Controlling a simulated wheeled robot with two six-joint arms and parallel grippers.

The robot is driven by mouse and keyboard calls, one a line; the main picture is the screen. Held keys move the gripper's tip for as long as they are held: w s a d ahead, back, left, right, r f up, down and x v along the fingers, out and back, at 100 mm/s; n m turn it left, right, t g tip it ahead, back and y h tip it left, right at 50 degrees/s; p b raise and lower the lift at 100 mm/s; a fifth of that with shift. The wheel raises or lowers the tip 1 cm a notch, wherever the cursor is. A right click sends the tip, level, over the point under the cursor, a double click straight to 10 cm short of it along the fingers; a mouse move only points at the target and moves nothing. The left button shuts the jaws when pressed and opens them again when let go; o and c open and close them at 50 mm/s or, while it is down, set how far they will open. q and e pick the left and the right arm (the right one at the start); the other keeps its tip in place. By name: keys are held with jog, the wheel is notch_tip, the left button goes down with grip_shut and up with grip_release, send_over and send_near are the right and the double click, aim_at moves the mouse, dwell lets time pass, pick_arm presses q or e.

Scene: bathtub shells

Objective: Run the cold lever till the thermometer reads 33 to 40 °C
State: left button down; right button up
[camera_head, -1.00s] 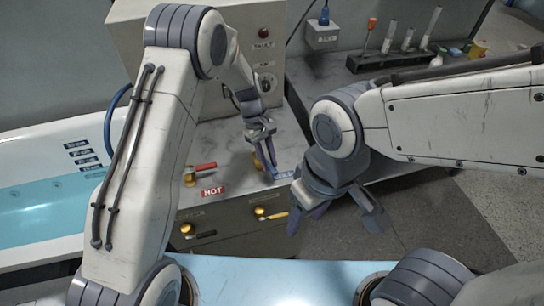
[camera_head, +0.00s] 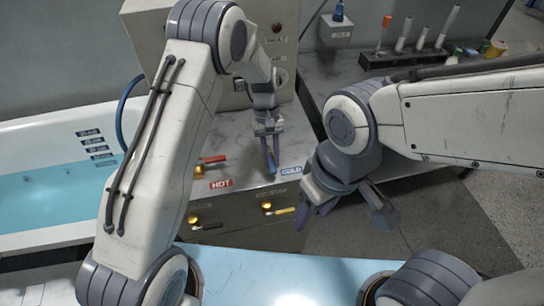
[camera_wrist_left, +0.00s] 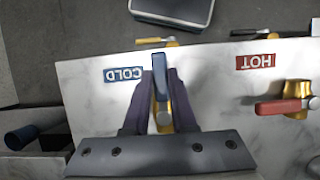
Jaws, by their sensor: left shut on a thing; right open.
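The cold lever (camera_wrist_left: 161,80) is blue on a brass valve. In the left wrist view it points toward the counter's front edge, beside the blue COLD label (camera_wrist_left: 124,75). My left gripper (camera_wrist_left: 160,85) has its fingers closed on either side of this lever. In the head view my left gripper (camera_head: 271,165) reaches down there and mostly hides the lever, left of the COLD label (camera_head: 291,171). My right gripper (camera_head: 348,205) is open and empty, right of the counter front. I cannot make out a thermometer or its reading.
The red hot lever (camera_head: 212,160) sits left of my left gripper, above the HOT label (camera_head: 221,184). Two more brass valves are on the front panel (camera_head: 240,222) below. A tub of blue water (camera_head: 55,190) is at left. A rack (camera_head: 400,60) stands at the back right.

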pick_arm(q)
jog(key=shift+w, duration=0.15)
jog(key=c, duration=0.7)
grip_release()
jog(key=b+v, duration=0.2)
jog(key=v, duration=0.8)
jog(key=shift+r, duration=0.3)
